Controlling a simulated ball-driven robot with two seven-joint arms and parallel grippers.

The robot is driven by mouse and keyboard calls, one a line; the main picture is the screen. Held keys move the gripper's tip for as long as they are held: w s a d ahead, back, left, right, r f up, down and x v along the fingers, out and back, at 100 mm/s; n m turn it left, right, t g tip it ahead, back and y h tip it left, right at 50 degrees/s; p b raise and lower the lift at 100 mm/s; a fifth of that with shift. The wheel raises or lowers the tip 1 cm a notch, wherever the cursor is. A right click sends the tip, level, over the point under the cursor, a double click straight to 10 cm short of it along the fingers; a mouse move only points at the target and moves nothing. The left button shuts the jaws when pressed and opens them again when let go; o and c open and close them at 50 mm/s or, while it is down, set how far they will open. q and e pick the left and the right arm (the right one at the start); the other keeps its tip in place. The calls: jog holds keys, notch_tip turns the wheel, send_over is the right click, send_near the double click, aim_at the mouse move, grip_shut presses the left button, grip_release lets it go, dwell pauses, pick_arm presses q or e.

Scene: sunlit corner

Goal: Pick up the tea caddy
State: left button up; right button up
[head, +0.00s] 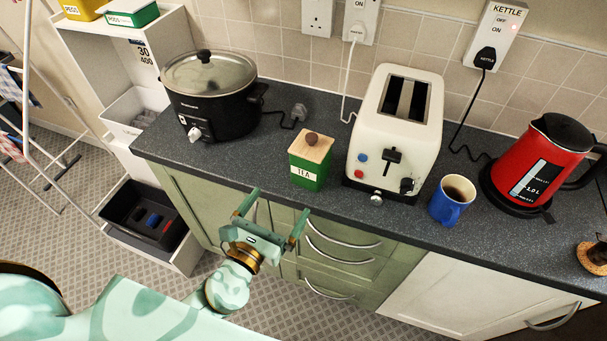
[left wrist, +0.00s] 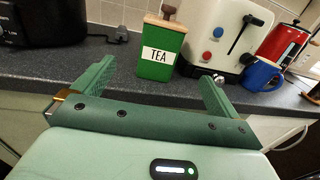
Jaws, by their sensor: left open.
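The tea caddy (head: 310,170) is a green box with a wooden lid, a round knob and a white TEA label. It stands upright on the dark worktop, close to the front edge. In the left wrist view the caddy (left wrist: 161,50) shows ahead, between and beyond the two fingers. My left gripper (head: 272,212) is open and empty, in front of the worktop edge and short of the caddy. The fingers also show in the left wrist view (left wrist: 154,85), spread wide. My right gripper is in neither view.
A cream toaster (head: 395,140) stands just right of the caddy, with a blue mug (head: 449,203) and red kettle (head: 540,165) beyond. A black slow cooker (head: 212,95) stands left, its plug (head: 299,112) behind the caddy. Green drawers (head: 330,245) lie below the worktop.

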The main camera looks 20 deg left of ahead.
pick_arm(q)
send_near(303, 168)
jog(key=w, duration=0.5)
jog(key=w+d+p, duration=0.1)
jog(key=w, duration=0.2)
jog(key=shift+w+f, duration=0.1)
jog(key=shift+w, duration=0.25)
jog(key=w, duration=0.3)
jog(key=w+d, duration=0.1)
jog(key=w, duration=0.1)
jog(key=shift+w+r, duration=0.15)
jog(key=shift+r, duration=0.25)
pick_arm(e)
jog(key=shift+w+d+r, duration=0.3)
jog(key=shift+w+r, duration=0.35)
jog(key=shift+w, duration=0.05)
pick_arm(q)
jog(key=c, duration=2)
jog(key=shift+r, duration=0.1)
jog(key=shift+c, duration=0.4)
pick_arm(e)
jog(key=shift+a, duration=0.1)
